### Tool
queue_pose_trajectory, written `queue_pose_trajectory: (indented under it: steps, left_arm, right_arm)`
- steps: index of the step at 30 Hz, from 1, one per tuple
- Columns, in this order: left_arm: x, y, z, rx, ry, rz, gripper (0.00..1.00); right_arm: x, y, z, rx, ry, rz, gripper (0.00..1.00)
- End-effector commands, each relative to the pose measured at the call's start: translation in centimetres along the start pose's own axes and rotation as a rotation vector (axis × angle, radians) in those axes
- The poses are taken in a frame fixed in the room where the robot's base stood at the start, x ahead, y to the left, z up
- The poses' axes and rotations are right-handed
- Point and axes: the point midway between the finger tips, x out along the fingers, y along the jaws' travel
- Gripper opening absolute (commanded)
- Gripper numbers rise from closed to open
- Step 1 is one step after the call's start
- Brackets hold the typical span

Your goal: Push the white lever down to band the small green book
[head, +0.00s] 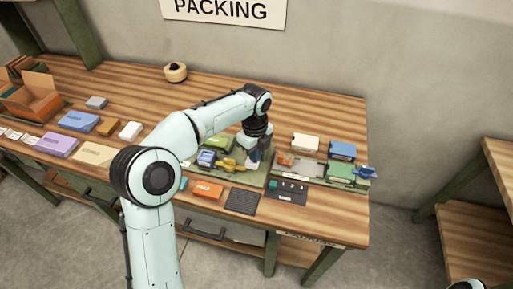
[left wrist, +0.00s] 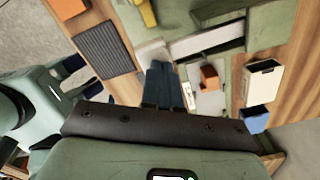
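My left gripper (head: 254,156) reaches down over the middle of the bench, at the right end of the left green board. In the left wrist view its two dark fingers (left wrist: 164,84) lie side by side, looking shut with nothing visible between them. A pale piece, likely the white lever (left wrist: 150,50), shows right at the fingertips; whether they touch it I cannot tell. A small green book-like block (head: 217,143) lies left of the gripper, partly behind my arm. Another green block (head: 340,172) sits on the right board. My right gripper is out of view.
A blue block (head: 207,158) and yellow clamp (head: 230,164) sit close left of the gripper. An orange block (head: 284,158), cream box (head: 305,143) and blue clamp (head: 366,172) are to the right. A black ribbed mat (head: 242,201) lies in front.

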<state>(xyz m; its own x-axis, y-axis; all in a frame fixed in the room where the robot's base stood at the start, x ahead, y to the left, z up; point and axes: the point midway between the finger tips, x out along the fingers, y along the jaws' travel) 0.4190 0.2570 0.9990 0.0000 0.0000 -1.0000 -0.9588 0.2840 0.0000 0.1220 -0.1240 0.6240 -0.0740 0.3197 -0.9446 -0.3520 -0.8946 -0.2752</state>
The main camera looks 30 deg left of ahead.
Motion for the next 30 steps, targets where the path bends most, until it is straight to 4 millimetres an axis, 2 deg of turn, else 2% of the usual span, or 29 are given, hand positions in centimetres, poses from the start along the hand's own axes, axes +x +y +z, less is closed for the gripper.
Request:
queue_pose_trajectory:
  steps: [30]
  left_arm:
    - [2.2,0.0,0.0,-0.001,0.000,0.001,0.00]
  right_arm:
    - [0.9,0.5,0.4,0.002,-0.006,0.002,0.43]
